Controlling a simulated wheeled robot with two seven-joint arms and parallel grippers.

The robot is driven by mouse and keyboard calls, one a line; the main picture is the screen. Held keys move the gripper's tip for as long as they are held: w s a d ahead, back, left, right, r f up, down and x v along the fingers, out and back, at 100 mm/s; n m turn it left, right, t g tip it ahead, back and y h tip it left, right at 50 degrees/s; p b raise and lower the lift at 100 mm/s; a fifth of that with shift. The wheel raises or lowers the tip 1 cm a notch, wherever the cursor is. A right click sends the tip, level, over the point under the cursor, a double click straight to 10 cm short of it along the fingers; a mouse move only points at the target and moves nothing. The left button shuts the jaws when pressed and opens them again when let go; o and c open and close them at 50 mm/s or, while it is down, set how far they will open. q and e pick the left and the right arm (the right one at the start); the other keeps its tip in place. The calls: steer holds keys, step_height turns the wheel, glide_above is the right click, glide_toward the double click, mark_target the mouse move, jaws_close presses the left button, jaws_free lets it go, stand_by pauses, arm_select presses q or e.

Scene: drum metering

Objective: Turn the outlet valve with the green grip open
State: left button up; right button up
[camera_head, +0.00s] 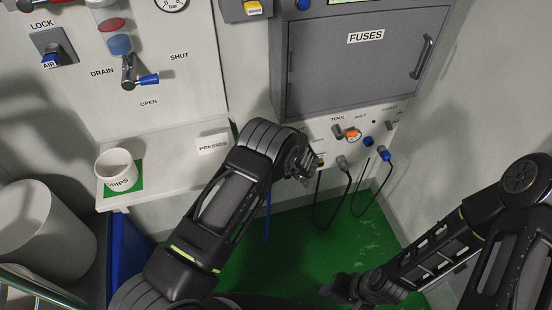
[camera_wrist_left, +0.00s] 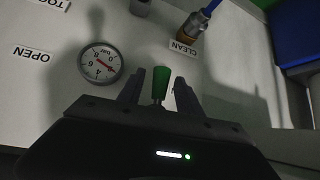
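The green grip (camera_wrist_left: 161,80) of the outlet valve shows in the left wrist view, standing between the two fingers of my left gripper (camera_wrist_left: 161,98). The fingers are apart, with a gap visible on each side of the grip. An OPEN label (camera_wrist_left: 32,54) is on the panel to the left. In the head view my left arm reaches to the panel below the fuse box, and I cannot make out the green grip there. My right gripper (camera_head: 345,288) is low at the bottom right, away from the panel; its finger opening is unclear.
A pressure gauge (camera_wrist_left: 100,62) and a blue hose with a brass fitting (camera_wrist_left: 190,45) are close to the left gripper. A blue-handled drain valve (camera_head: 148,79), a white cup (camera_head: 114,165) on a shelf, and the grey fuse box (camera_head: 350,65) are nearby. Cables hang below the panel.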

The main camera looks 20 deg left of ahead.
arm_select(q)
steer(key=shift+o, duration=0.5)
steer(key=b+v, duration=0.1)
steer(key=v, duration=0.6)
steer(key=shift+s+d+r, duration=0.2)
steer(key=shift+s+d, duration=0.05)
steer(key=s+f+m+g+h, duration=0.1)
steer(key=s+f+m+h, duration=0.1)
steer(key=s+f, duration=0.35)
steer(key=s+f+m+h, duration=0.2)
steer(key=s+f, duration=0.1)
steer(key=s, duration=0.5)
steer(key=s+d+m+g+h, duration=0.1)
steer(key=s+d+g+h, duration=0.1)
steer(key=s, duration=0.9)
steer(key=s+d+r+m+g+h, duration=0.1)
steer(key=s+d+g+h, duration=0.1)
steer(key=s+d+h, duration=0.2)
steer(key=s+d, duration=0.3)
steer(key=s, duration=0.4)
steer(key=shift+s+m+g, duration=0.25)
steer(key=shift+m+g, duration=0.15)
